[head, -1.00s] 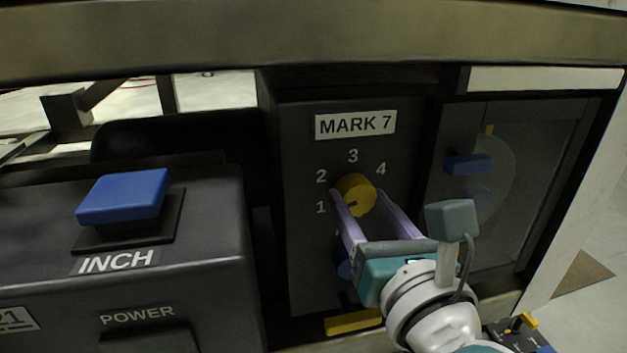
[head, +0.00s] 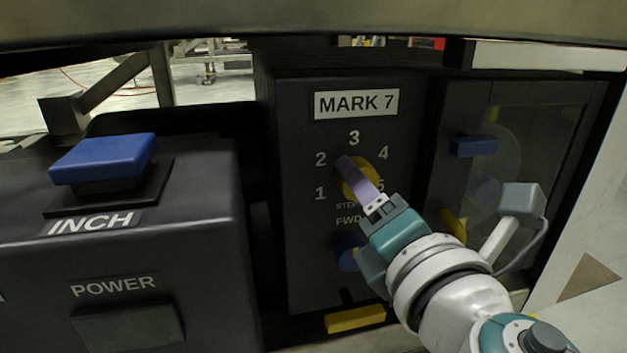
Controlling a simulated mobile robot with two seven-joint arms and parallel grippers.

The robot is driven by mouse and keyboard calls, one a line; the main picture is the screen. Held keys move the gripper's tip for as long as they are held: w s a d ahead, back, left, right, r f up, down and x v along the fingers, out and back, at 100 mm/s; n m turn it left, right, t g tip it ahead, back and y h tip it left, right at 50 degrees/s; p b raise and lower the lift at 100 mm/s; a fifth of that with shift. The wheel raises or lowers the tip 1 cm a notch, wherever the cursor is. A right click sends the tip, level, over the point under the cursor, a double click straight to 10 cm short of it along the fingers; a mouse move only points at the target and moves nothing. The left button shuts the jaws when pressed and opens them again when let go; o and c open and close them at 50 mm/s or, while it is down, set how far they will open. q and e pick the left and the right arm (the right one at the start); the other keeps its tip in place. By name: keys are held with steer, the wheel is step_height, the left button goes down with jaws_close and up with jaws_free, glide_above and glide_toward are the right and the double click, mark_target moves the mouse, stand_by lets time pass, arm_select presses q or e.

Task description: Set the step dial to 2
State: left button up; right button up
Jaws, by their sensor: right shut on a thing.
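The yellow step dial (head: 369,169) is on the dark MARK 7 panel (head: 305,250), ringed by the numbers 1 to 5. My right gripper (head: 350,168) is shut on the dial, its purple fingers seen nearly edge-on. They slant across the dial's face, with the tips at its upper left near the 2 (head: 321,159). The fingers cover part of the dial, and I cannot make out its pointer mark. My left gripper is not in view.
Below the dial are FWD lettering and a blue knob (head: 348,252), partly behind my gripper. A yellow bar (head: 355,319) is at the panel's foot. A box with a blue INCH button (head: 104,158) stands at left. A clear-windowed panel with a blue handle (head: 474,146) is at right.

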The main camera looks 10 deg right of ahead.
steer(key=shift+m, duration=0.4)
steer(key=o, duration=1.4)
steer(key=shift+c, duration=0.2)
steer(key=shift+s, duration=0.1)
steer(key=s, duration=0.9)
steer(key=shift+s+d+b, duration=0.15)
steer(key=shift+s+b, duration=0.2)
steer(key=shift+b, duration=0.05)
